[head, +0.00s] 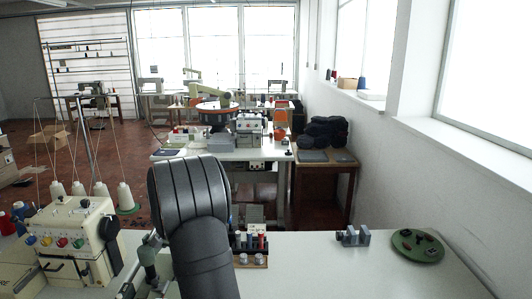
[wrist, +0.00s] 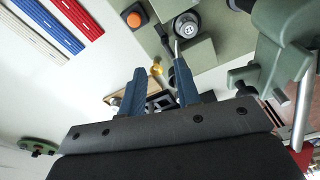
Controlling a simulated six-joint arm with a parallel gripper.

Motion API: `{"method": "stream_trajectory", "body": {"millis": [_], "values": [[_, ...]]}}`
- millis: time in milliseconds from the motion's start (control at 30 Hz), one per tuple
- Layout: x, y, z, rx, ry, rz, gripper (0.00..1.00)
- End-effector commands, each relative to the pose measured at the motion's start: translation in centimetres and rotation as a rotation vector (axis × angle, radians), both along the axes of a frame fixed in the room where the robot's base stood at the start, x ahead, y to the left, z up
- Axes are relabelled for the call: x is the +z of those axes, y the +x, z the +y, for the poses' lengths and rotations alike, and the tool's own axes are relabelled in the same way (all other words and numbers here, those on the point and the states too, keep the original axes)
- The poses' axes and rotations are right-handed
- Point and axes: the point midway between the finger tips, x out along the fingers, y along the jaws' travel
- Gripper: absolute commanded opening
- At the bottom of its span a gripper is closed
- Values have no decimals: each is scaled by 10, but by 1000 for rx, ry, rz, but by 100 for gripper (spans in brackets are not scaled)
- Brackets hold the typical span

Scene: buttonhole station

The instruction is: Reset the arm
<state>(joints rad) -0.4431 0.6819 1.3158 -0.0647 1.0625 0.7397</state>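My gripper shows in the wrist view (wrist: 160,78), with two dark blue fingers standing apart and nothing seen between their tips. Beyond the fingers is a pale green machine (wrist: 212,56) with an orange button (wrist: 134,19) and a round dark knob (wrist: 187,25). I cannot tell whether the fingers touch anything. In the head view my dark arm rises in the middle and hides my gripper.
White table (head: 330,275) has free room at right. It carries a rack of small coloured items (head: 251,246), a grey block fixture (head: 353,237) and a green round pad (head: 418,245). A cream sewing machine (head: 75,238) stands left. Blue, red and white strips (wrist: 52,28) lie flat.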

Motion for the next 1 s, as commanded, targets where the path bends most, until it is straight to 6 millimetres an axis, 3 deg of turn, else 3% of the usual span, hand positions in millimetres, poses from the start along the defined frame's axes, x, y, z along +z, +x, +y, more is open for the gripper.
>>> {"method": "stream_trajectory", "body": {"millis": [400,1000], "values": [[-41,18,-3,-111,56,182,30],[-50,22,-3,-138,77,232,30]]}}
